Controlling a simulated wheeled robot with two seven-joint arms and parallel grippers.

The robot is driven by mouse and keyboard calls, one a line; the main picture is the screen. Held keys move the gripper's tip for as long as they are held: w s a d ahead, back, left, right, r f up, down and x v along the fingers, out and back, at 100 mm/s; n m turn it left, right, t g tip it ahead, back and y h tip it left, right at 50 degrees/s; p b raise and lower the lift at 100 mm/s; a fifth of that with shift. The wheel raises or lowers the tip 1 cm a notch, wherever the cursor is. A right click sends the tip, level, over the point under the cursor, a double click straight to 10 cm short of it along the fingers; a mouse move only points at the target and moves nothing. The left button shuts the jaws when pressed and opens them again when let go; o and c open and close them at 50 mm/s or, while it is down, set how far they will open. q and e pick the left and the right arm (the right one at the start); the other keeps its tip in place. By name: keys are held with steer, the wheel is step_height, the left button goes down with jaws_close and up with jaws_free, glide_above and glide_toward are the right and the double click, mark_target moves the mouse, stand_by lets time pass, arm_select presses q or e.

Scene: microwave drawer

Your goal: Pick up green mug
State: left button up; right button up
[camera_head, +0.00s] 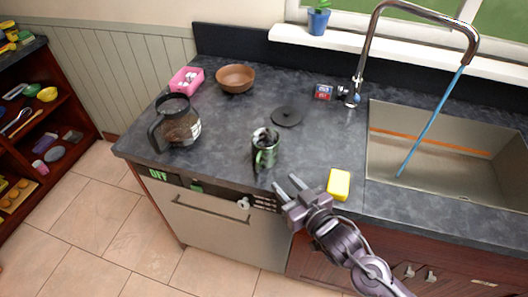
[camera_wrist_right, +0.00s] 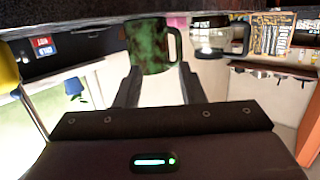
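The green mug (camera_head: 265,152) stands on the dark counter near its front edge, with something dark showing at its mouth. In the right wrist view the mottled green mug (camera_wrist_right: 152,45) is beyond the fingertips, in line with the gap, its handle at the right. My right gripper (camera_head: 288,186) is at the counter's front edge, below and right of the mug. Its two fingers are apart with nothing between them; they also show in the right wrist view (camera_wrist_right: 160,88). The gripper looks apart from the mug. My left gripper is not in view.
A coffee pot (camera_head: 177,124) stands left of the mug, and a black disc (camera_head: 287,116) lies behind it. A yellow sponge (camera_head: 339,184) lies right of my gripper. The sink (camera_head: 440,160) is at the right. A brown bowl (camera_head: 236,78) and pink box (camera_head: 187,80) are farther back.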

mark_target(258, 165)
steer(key=w+a+y+p, duration=0.1)
steer(key=w+a, duration=0.1)
steer(key=w+a+n+y+p, duration=0.1)
steer(key=w+a+y+p, duration=0.1)
steer(key=w+a, duration=0.1)
steer(key=shift+a+r+n, duration=0.15)
steer(key=shift+a+n, duration=0.15)
steer(key=shift+a, duration=0.05)
steer(key=shift+w+a, duration=0.25)
steer(key=shift+c, duration=0.2)
steer(key=shift+d, duration=0.1)
steer(key=c, duration=0.7)
jaws_close()
